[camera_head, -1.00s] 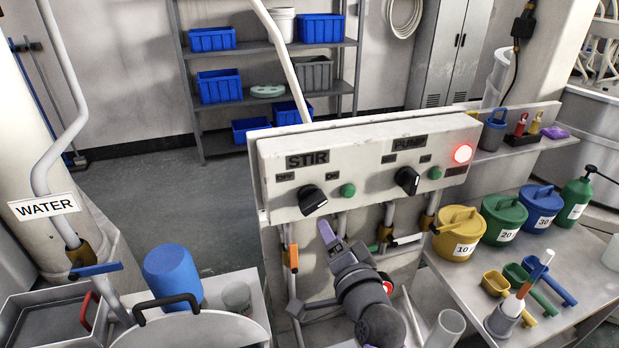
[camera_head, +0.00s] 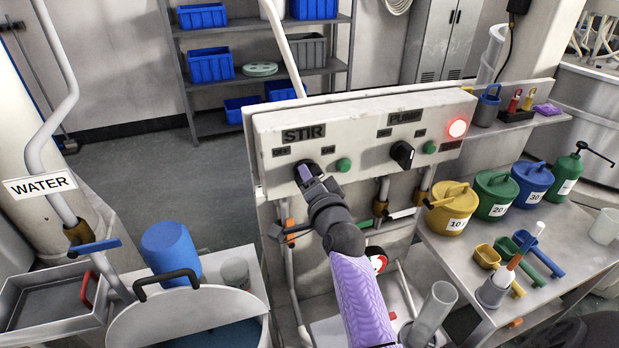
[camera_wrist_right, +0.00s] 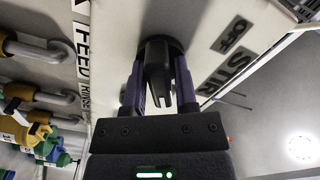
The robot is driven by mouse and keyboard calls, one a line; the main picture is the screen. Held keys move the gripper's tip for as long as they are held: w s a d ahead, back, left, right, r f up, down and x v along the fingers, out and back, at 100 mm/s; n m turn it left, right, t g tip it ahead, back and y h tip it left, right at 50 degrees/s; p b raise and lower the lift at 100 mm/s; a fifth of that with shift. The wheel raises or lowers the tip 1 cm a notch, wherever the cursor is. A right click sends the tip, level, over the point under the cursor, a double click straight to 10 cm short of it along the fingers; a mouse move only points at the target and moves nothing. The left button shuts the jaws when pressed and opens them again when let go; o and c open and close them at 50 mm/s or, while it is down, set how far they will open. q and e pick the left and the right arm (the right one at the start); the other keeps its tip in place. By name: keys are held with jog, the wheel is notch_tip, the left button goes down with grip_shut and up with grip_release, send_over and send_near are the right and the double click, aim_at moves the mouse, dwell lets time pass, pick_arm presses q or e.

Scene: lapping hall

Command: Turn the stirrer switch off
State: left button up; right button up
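The stirrer switch is a black rotary knob (camera_wrist_right: 158,75) on the white control box (camera_head: 370,150), under the STIR plate (camera_head: 303,134). An OFF label (camera_head: 281,151) sits up left of it and an ON label (camera_head: 328,150) up right. My right gripper (camera_head: 308,173) is at the knob and covers most of it in the head view. In the right wrist view its two purple fingers (camera_wrist_right: 160,90) stand on either side of the knob, seemingly with small gaps. Which label the knob points to I cannot tell. My left gripper is not in view.
A green button (camera_head: 344,165) sits right of the stirrer knob. Further right are the PUMP knob (camera_head: 403,155) and a lit red lamp (camera_head: 457,128). Pipes and valve handles run below the box. A drum with a blue container (camera_head: 170,250) stands left; lidded pots (camera_head: 496,195) stand right.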

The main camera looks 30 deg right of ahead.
grip_shut()
jog(key=shift+r+n+p, duration=0.1)
jog(key=shift+n+p, duration=0.5)
jog(key=shift+n, duration=0.5)
jog(key=n+p, duration=0.1)
jog(key=n, duration=0.2)
jog(key=shift+n+p, duration=0.3)
jog(key=n+p, duration=0.1)
jog(key=n, duration=0.2)
jog(key=shift+n+p, duration=0.4)
jog(key=shift+n, duration=1)
